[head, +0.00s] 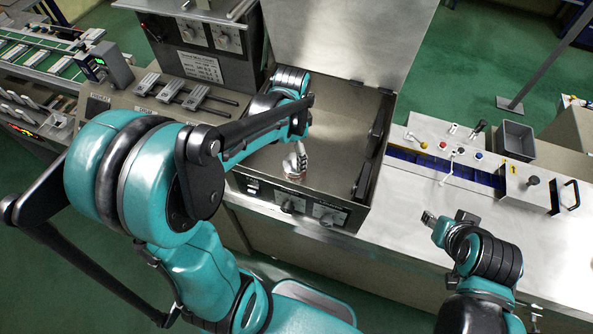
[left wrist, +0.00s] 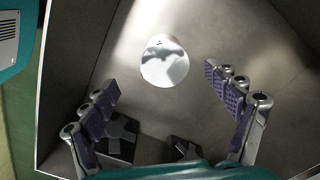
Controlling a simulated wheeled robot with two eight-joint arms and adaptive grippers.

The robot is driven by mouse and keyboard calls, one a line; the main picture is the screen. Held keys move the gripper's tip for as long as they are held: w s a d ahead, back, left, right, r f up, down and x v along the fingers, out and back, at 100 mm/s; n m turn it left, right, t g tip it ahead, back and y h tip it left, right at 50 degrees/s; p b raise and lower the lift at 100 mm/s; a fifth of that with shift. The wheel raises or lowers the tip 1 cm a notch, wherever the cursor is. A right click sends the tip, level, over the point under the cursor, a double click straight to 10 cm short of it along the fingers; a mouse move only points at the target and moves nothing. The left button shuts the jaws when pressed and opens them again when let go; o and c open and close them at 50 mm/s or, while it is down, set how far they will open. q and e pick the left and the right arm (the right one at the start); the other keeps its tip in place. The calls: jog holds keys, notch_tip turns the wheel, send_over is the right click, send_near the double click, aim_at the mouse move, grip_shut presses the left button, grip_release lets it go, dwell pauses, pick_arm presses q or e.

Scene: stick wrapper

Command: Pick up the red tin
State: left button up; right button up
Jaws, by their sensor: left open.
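A round thing with a pale, shiny top (left wrist: 166,64) stands on the floor of a deep metal box. In the head view it shows small, with a hint of red low on its side (head: 293,177), and seems to be the red tin. My left gripper (left wrist: 172,105) is open above it in the box. Its fingers are spread to either side and the tin lies beyond their tips, apart from them. In the head view my left arm hides most of this gripper. My right gripper (head: 430,218) hangs over the counter at the right; its jaws are unclear.
The metal box (head: 345,118) has high walls, a raised lid (head: 335,35) behind and dark fittings along its right wall. A panel with levers and knobs (head: 445,150) and a grey bin (head: 515,140) stand to the right. The steel counter (head: 400,215) in front is clear.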

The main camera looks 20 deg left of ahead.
aim_at(295, 169)
pick_arm(q)
notch_tip(295, 169, down, 3)
jog(key=shift+w+f+b, duration=0.15)
jog(key=shift+b, duration=0.95)
jog(key=f, duration=0.2)
jog(key=f+b, duration=0.1)
jog(key=f, duration=0.4)
jog(key=shift+w+d+f, duration=0.1)
jog(key=shift+w+f, duration=0.1)
jog(key=shift+w, duration=0.2)
jog(key=c, duration=1.6)
